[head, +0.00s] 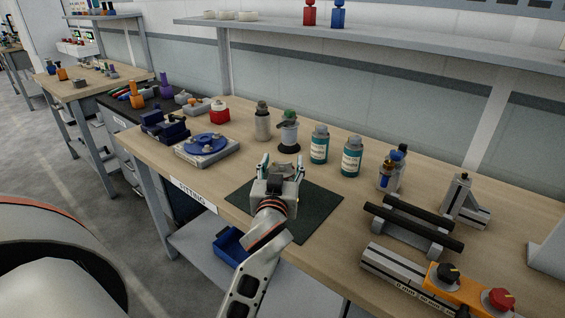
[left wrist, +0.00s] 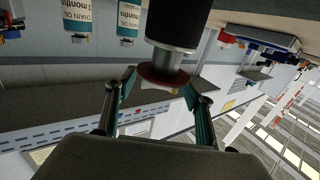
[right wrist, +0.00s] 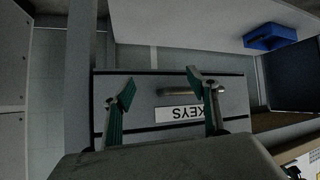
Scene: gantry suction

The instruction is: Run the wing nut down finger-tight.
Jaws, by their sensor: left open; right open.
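My left gripper (head: 281,166) is open above the dark green mat (head: 318,214) on the bench. A small grey part (head: 283,173) shows between its fingers in the head view; I cannot tell whether it is the wing nut. In the left wrist view, a black cylinder with a silver neck and a reddish-brown disc (left wrist: 165,80) shows between or just beyond the open fingers of the left gripper (left wrist: 158,88). Contact is unclear. No wing nut is clearly recognisable. My right gripper (right wrist: 162,88) is open and empty, facing a drawer labelled KEYS (right wrist: 178,114).
Behind the left gripper stand a green-topped device on a black base (head: 289,134) and teal bottles (head: 319,146). A blue round fixture (head: 207,144) is to the left. Black bars on a stand (head: 412,226) and an orange control box (head: 463,290) are to the right.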

